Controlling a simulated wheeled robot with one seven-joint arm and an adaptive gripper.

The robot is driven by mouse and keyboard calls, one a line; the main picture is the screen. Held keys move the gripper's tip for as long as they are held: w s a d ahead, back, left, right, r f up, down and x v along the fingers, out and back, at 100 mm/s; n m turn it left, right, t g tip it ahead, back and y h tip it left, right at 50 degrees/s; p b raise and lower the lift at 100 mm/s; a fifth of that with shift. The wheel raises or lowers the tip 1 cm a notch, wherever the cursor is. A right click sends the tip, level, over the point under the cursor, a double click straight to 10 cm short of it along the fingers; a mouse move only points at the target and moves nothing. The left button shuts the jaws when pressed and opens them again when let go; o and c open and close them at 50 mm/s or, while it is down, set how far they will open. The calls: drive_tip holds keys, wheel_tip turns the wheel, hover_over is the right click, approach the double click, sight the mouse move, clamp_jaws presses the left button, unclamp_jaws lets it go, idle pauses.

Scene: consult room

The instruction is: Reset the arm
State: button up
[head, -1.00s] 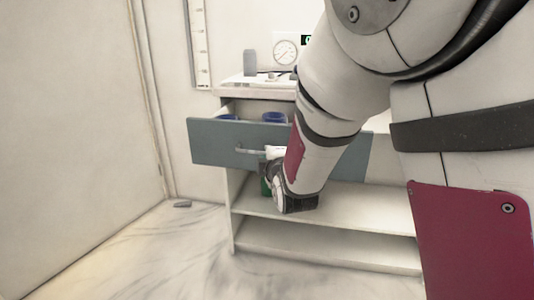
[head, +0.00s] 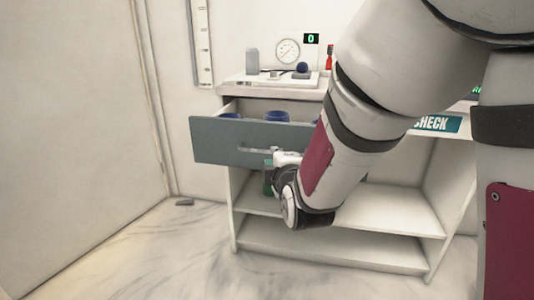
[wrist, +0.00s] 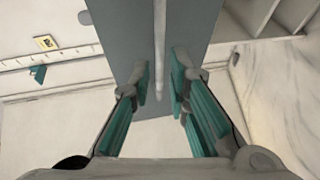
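My gripper (wrist: 160,90) is open in the wrist view, with its green finger pads spread on either side of the drawer's bar handle (wrist: 160,45). I cannot tell how far the handle is from the pads. In the head view my arm comes in from the upper right, and the wrist is in front of the cabinet just below the drawer handle (head: 258,149). The fingers are mostly hidden there. The blue-grey drawer (head: 225,140) stands pulled out.
Blue round items (head: 276,116) are inside the drawer. A tray (head: 262,82) with small objects, a round gauge (head: 287,50) and a red bottle (head: 329,58) stand on the cabinet top. Open shelves (head: 330,242) are below. Floor (head: 150,255) at the left is clear.

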drive_tip(key=shift+v, duration=1.1)
